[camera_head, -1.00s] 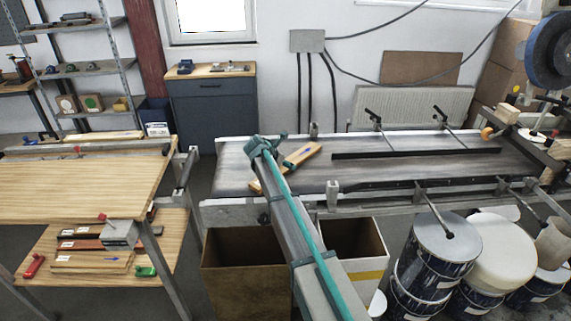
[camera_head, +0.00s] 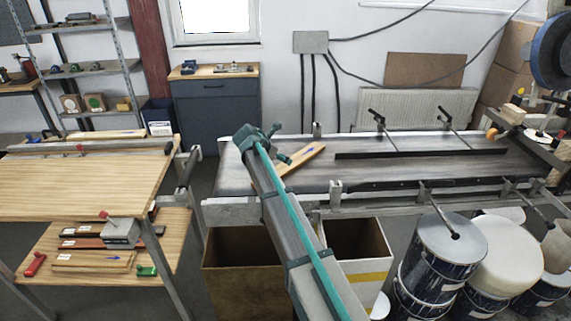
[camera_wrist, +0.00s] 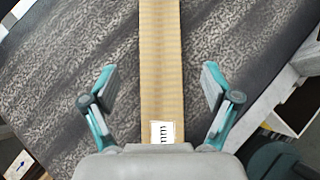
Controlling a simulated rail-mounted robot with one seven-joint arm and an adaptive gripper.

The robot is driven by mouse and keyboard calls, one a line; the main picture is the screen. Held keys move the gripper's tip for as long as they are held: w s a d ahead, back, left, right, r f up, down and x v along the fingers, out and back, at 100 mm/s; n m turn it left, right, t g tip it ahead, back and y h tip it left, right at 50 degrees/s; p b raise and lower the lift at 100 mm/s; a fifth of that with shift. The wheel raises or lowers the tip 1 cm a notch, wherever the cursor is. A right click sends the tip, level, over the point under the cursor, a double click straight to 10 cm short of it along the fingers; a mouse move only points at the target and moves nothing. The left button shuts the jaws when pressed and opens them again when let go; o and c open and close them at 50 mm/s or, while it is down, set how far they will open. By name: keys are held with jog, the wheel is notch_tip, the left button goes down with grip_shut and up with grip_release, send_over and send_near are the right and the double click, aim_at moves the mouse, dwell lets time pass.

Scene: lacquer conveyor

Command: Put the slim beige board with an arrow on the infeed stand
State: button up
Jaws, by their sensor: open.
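A slim beige board (camera_head: 305,161) lies slantwise on the left part of the dark conveyor belt; a small dark mark shows near its far end. In the wrist view the beige board (camera_wrist: 161,40) runs lengthwise between my fingers, with a white printed label near its close end. Its arrow is not clear there. A wood-topped stand (camera_head: 70,188), seemingly the infeed stand, is left of the conveyor.
Another pale board (camera_head: 105,135) with a blue arrow lies at the stand's back. Its lower shelf holds several boards, one beige with a blue arrow (camera_head: 92,260). Open boxes (camera_head: 355,240) and paint drums (camera_head: 440,250) stand before the conveyor.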

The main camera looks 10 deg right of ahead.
jog(key=shift+o, duration=0.4)
jog(key=shift+b+v, duration=0.3)
jog(key=shift+v, duration=1.95)
